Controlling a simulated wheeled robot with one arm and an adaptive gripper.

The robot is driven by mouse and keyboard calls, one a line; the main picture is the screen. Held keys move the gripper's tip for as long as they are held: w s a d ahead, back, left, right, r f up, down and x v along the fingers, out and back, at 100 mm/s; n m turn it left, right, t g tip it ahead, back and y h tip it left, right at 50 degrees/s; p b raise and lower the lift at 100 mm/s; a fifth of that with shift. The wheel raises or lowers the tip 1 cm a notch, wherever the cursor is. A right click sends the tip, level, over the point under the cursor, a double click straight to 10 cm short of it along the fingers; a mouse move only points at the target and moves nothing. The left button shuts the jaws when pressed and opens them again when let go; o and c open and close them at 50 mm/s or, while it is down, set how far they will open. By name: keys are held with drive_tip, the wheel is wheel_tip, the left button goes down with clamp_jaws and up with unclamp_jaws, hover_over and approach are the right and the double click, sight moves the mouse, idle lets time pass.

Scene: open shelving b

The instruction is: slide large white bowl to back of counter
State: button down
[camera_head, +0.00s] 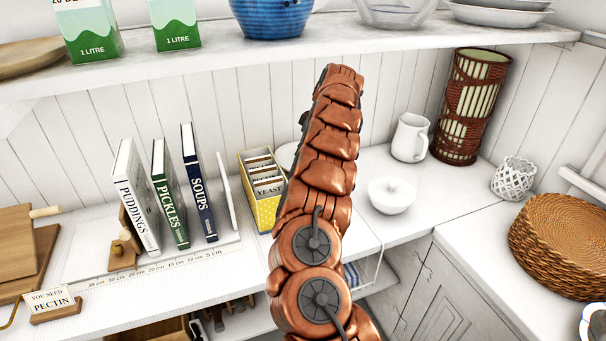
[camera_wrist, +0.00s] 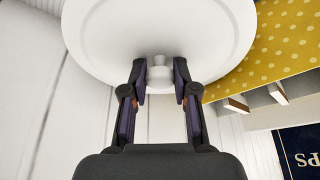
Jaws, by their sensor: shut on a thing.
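A large white round bowl (camera_wrist: 160,25) with a knob fills the top of the wrist view. In the head view only a sliver of a white rounded thing (camera_head: 287,155) shows between the yellow spice box and my arm. My gripper (camera_wrist: 160,72) is shut on the bowl's knob, with one dark finger on each side of it. My copper arm hides the gripper and most of the bowl in the head view.
A yellow dotted box (camera_head: 263,190) is close beside the bowl. Upright books (camera_head: 190,190) stand left of it. A white pitcher (camera_head: 410,138), a brown woven cylinder (camera_head: 470,105) and a wicker basket (camera_head: 562,240) are to the right. A shelf edge (camera_head: 280,60) runs above.

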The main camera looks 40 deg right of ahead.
drive_tip(key=shift+f+b, duration=0.7)
drive_tip(key=shift+f, duration=0.2)
drive_tip(key=c, duration=0.8)
unclamp_jaws()
drive_tip(key=shift+r, duration=0.1)
drive_tip(key=shift+v, duration=3.7)
drive_tip(key=shift+s, duration=0.15)
